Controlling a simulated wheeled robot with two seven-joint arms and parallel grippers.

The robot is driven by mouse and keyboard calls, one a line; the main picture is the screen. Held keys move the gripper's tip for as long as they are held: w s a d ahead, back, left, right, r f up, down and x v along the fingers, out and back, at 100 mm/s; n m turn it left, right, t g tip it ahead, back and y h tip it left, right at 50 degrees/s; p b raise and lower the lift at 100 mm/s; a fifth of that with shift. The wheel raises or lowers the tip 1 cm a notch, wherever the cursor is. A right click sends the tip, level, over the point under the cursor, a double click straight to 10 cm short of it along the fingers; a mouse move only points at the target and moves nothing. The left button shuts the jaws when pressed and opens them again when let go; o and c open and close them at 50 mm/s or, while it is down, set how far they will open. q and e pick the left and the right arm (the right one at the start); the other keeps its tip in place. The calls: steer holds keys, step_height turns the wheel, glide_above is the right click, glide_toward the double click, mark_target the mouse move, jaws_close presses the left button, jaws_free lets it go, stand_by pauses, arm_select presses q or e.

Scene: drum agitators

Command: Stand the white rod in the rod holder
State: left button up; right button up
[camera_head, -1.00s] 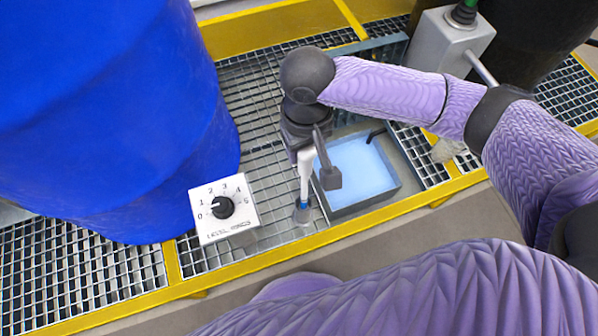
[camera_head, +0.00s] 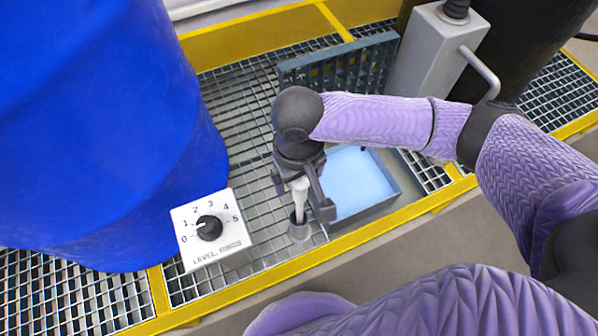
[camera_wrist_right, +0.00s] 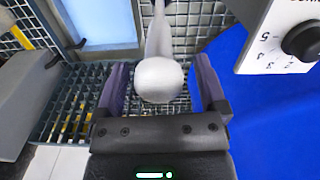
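The white rod (camera_head: 299,192) stands about upright, its lower end at the small grey cup-like rod holder (camera_head: 299,232) on the grating. In the right wrist view its rounded pale end (camera_wrist_right: 160,80) lies between my fingers, with a gap on each side. My right gripper (camera_head: 305,205) reaches down around the rod and is open; its spread fingers also show in the right wrist view (camera_wrist_right: 160,92). How deep the rod sits in the holder is hard to see. My left gripper is not in view.
A grey tray of light-blue liquid (camera_head: 385,205) is right of the holder. The level dial box (camera_head: 211,230) and a big blue drum (camera_head: 95,130) are to the left. A grey box with a handle (camera_head: 432,62) and an upright grating panel (camera_head: 340,68) stand behind.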

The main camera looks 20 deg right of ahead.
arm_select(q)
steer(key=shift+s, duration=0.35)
arm_select(e)
steer(key=shift+r, duration=0.1)
arm_select(q)
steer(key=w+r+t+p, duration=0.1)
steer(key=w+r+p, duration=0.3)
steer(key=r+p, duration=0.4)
steer(key=shift+p, duration=0.6)
arm_select(e)
step_height(320, 180, up, 12)
steer(key=shift+w, duration=0.1)
